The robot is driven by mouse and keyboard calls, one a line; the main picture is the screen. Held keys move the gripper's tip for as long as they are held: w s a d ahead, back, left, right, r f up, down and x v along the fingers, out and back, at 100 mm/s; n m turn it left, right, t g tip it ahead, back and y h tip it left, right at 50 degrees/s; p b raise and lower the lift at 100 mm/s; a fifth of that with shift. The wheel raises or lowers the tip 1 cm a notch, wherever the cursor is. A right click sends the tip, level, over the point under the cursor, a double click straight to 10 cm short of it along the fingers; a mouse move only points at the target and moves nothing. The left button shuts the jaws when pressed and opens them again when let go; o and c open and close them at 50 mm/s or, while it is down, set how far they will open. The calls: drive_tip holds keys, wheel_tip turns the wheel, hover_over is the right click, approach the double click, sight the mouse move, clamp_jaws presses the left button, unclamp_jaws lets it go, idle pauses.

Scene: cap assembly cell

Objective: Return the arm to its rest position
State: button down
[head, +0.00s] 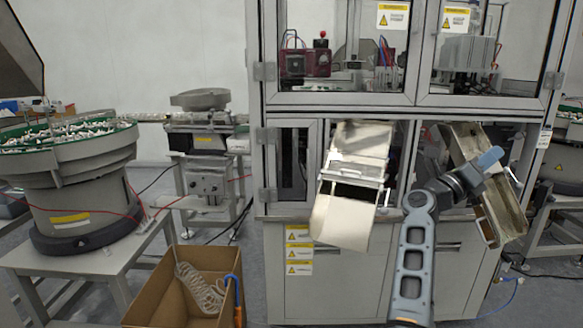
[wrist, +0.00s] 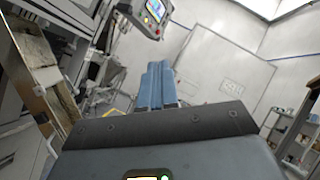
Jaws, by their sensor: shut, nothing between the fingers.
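My arm rises in the lower right of the head view, in front of the machine cabinet (head: 345,292). My gripper (head: 490,158) is at its end, in front of the right metal chute (head: 487,190). In the wrist view the two blue fingers of my gripper (wrist: 156,84) lie together, shut, with nothing between them.
A left metal chute (head: 343,218) slopes out of the cabinet. A cardboard box (head: 165,290) with a coiled hose stands lower left. A bowl feeder (head: 75,190) is at far left. The wrist view shows a control screen (wrist: 155,10) and a shelf (wrist: 290,135).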

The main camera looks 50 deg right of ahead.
drive_tip(key=w+a+f+m+t+y, duration=0.2)
drive_tip(key=w+a+f+m+t, duration=0.2)
drive_tip(key=a+m+t, duration=0.65)
drive_tip(key=w+a+f+m+t+y, duration=0.2)
drive_tip(key=w+a+f+m+t, duration=0.2)
drive_tip(key=a+m+t, duration=0.65)
drive_tip(key=w+a+f+m+t+y, duration=0.2)
drive_tip(key=w+a+f+m+t, duration=0.2)
drive_tip(key=a+m+t, duration=0.65)
drive_tip(key=s+a+f+n+g+y, duration=0.1)
drive_tip(key=s+a+f+n+y, duration=0.2)
drive_tip(key=a, duration=0.4)
drive_tip(key=s+a+f+n+g+y, duration=0.1)
drive_tip(key=s+a+f+n+y, duration=0.2)
drive_tip(key=s+a+n+y, duration=0.2)
drive_tip(key=s+a+f+n+g+y, duration=0.1)
drive_tip(key=s+a+n+y, duration=0.3)
drive_tip(key=s+a, duration=0.4)
drive_tip(key=a+f+y, duration=0.1)
drive_tip(key=a, duration=0.2)
drive_tip(key=shift+a+f+y, duration=0.15)
drive_tip(key=shift+f+y, duration=0.15)
drive_tip(key=shift+f, duration=0.1)
drive_tip(key=shift+s, duration=0.1)
